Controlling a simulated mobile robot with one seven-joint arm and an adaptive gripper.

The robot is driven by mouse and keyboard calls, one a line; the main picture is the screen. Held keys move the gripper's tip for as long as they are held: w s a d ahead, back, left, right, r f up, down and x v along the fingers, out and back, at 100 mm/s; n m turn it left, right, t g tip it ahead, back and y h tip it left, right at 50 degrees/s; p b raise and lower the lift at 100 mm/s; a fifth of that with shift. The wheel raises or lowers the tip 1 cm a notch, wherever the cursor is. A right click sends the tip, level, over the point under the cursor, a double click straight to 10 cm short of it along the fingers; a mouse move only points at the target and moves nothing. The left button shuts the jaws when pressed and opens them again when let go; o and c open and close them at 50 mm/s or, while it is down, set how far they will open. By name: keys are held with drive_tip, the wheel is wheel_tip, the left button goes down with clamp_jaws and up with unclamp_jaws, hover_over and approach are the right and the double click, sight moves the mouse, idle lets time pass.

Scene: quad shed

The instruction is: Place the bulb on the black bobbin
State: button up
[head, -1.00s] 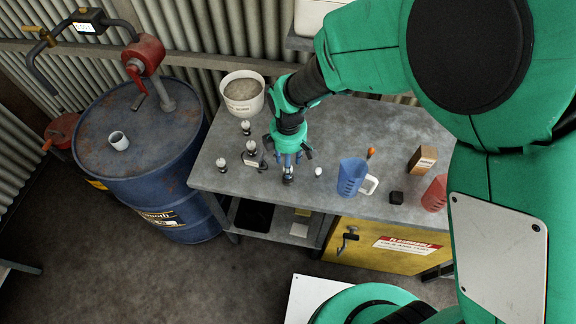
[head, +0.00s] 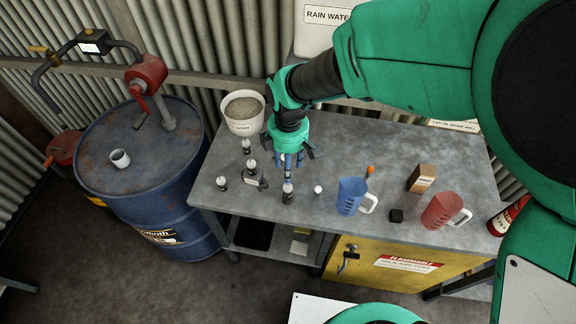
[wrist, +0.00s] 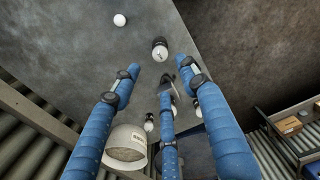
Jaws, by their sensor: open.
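A pale bulb (head: 287,187) sits upright on a black bobbin (head: 287,198) near the front of the grey bench. In the wrist view the bulb (wrist: 161,55) shows over its dark bobbin (wrist: 159,42). My gripper (head: 288,172) is just behind and above it in the head view, apart from the bulb. In the wrist view my gripper (wrist: 160,80) has its blue fingers spread with nothing between them. Similar pale-topped dark pieces stand to the left, at the back (head: 246,146), middle (head: 252,165) and front (head: 221,183).
A white ball (head: 318,189) lies right of the bobbin. A white tub (head: 244,124) is at the back left. A blue drum (head: 160,205) stands beside the bench.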

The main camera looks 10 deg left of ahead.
idle(0.6)
drive_tip(key=s+d+r+m+t, duration=0.2)
drive_tip(key=d+r+m, duration=0.7)
drive_tip(key=d+r, duration=0.8)
drive_tip(key=s+d+r+m+t, duration=0.3)
drive_tip(key=s+d+r+m, duration=0.5)
drive_tip(key=s+d, duration=0.5)
drive_tip(key=d+m, duration=0.1)
drive_tip(key=m, duration=0.1)
drive_tip(key=shift+s+m+t, duration=0.15)
drive_tip(key=shift+m+t, duration=0.15)
drive_tip(key=shift+m, duration=0.1)
wheel_tip(320, 180, down, 6)
drive_tip(key=b, duration=0.6)
